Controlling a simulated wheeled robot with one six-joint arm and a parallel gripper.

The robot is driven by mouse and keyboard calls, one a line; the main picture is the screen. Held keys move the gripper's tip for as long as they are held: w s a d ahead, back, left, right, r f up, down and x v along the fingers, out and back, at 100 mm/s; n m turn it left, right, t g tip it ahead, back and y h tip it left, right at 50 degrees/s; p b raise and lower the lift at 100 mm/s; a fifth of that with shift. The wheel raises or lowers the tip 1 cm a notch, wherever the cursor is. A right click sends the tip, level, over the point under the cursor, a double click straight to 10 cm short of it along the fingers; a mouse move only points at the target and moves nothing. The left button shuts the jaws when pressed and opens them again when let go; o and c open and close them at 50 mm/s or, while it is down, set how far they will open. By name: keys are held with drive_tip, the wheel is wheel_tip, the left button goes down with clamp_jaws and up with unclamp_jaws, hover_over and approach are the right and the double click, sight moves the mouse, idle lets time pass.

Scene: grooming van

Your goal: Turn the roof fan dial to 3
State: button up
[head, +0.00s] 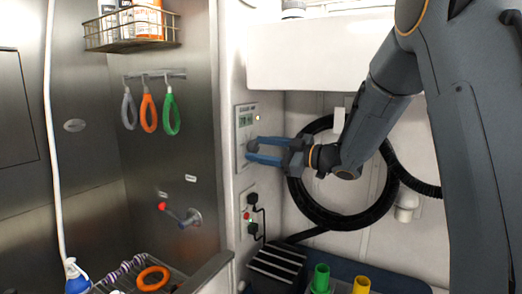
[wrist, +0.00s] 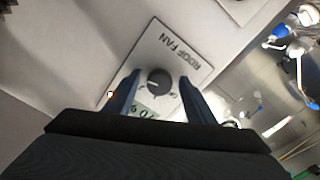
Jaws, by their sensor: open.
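The roof fan dial (wrist: 159,82) is a dark round knob on a light plate (wrist: 178,55) lettered "ROOF FAN" in the wrist view. A pale pointer mark shows on its face towards the left; the scale marks are too small to read. My gripper (wrist: 159,76) is open, with one blue finger on each side of the dial and a visible gap to it. In the head view my gripper (head: 251,150) reaches left to the wall panel (head: 240,132), its fingertips at the panel's lower half, where they largely hide the dial.
A display (head: 246,119) sits on the panel above the fingers. Below are sockets with black plugs (head: 252,198). A coiled black hose (head: 296,200) hangs behind my gripper. A steel tub wall with coloured loops (head: 148,112) and a red-tipped lever (head: 180,214) stands left.

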drive_tip(key=b+v, duration=0.2)
drive_tip(key=v, duration=0.5)
drive_tip(key=shift+s+d+b, duration=0.2)
drive_tip(key=shift+d+b, duration=0.1)
drive_tip(key=shift+d, duration=0.05)
drive_tip(key=s+d+f+m+t+h, duration=0.1)
drive_tip(key=d+f+m+h, duration=0.45)
drive_tip(key=f+h, duration=0.2)
drive_tip(key=s+d+f+m+h, duration=0.1)
drive_tip(key=d+f+m+h, duration=0.3)
drive_tip(key=f+m+h, duration=0.4)
drive_tip(key=s+a+f+m+g, duration=0.1)
drive_tip(key=s+f+g, duration=0.3)
drive_tip(key=s, duration=0.9)
drive_tip(key=s+a+f+m+g, duration=0.2)
drive_tip(key=s+f+g, duration=0.3)
drive_tip(key=s+f, duration=0.4)
drive_tip(key=s, duration=0.3)
drive_tip(key=shift+s+m+g, duration=0.3)
drive_tip(key=shift+s+m, duration=0.05)
drive_tip(key=shift+s, duration=0.05)
